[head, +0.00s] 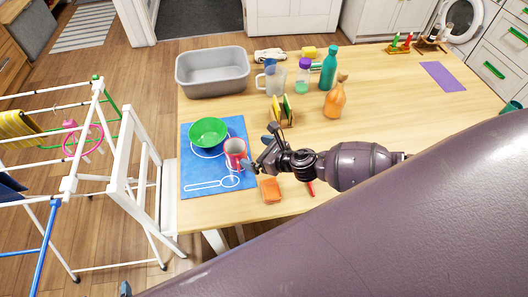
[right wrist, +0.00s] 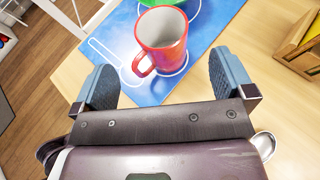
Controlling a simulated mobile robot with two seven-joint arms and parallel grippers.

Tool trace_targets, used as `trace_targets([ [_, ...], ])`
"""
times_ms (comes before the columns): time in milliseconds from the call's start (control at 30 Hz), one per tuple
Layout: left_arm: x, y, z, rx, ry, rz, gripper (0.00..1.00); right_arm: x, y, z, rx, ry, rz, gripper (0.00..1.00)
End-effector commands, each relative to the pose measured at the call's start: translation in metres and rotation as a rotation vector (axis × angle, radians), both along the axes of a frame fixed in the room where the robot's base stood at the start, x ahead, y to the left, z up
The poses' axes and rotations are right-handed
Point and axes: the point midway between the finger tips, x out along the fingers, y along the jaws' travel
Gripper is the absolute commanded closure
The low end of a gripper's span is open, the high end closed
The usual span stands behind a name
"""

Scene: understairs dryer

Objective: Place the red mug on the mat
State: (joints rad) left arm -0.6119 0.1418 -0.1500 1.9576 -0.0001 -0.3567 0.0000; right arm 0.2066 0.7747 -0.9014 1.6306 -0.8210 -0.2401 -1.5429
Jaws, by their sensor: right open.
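The red mug (head: 235,154) stands upright on the blue mat (head: 200,178), near its right edge. In the right wrist view the mug (right wrist: 163,40) has a pale inside, and its handle points to the lower left. White outlines are drawn on the mat (right wrist: 122,28), and a white curved line shows around the mug's base. My right gripper (head: 259,148) is just right of the mug. In its wrist view the fingers (right wrist: 162,68) are spread wide and empty, with the mug ahead of the gap. My left gripper does not show clearly.
A green bowl (head: 209,132) sits on the mat's upper part. An orange sponge (head: 270,190) lies in front of my gripper. A wooden rack (head: 283,110), clear jug (head: 276,80), orange bottle (head: 336,98) and grey basin (head: 212,72) stand behind. A white drying rack (head: 118,165) is left.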

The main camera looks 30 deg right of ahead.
Motion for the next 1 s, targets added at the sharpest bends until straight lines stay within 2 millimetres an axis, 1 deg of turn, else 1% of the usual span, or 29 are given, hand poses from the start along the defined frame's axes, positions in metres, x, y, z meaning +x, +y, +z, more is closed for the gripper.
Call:
trace_targets([
  [33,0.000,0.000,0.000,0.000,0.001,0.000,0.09,-0.006,-0.004,0.002,-0.001,0.001,-0.001,0.00],
  [133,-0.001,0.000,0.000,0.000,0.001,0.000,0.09,-0.014,-0.009,0.006,0.000,0.001,-0.001,0.00],
  [400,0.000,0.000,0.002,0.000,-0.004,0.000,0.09,-0.022,-0.011,0.010,0.012,0.005,-0.008,0.00],
  [467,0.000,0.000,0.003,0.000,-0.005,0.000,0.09,-0.025,-0.008,0.009,0.054,0.027,-0.029,0.00],
  [533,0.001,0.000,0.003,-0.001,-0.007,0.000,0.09,-0.031,0.000,0.007,0.164,0.080,-0.087,0.00],
  [567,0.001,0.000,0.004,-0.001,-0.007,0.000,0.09,-0.035,0.003,0.006,0.231,0.114,-0.125,0.00],
  [667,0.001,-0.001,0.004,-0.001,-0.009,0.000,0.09,-0.050,0.015,0.004,0.532,0.257,-0.294,0.00],
  [700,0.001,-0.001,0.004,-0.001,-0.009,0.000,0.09,-0.057,0.018,0.003,0.674,0.323,-0.377,0.00],
  [767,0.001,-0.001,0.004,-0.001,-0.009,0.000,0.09,-0.068,0.020,0.002,0.893,0.418,-0.507,0.00],
  [800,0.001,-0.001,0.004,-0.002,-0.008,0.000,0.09,-0.074,0.019,0.001,1.039,0.477,-0.593,0.00],
  [867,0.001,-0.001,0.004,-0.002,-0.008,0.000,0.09,-0.085,0.016,-0.001,1.258,0.558,-0.723,0.00],
  [900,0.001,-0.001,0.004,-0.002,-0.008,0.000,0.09,-0.093,0.012,-0.002,1.406,0.606,-0.810,0.00],
  [967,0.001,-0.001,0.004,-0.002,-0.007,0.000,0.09,-0.106,0.004,-0.005,1.627,0.669,-0.941,0.00],
  [1000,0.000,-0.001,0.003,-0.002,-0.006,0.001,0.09,-0.115,-0.003,-0.007,1.777,0.703,-1.027,0.00],
])
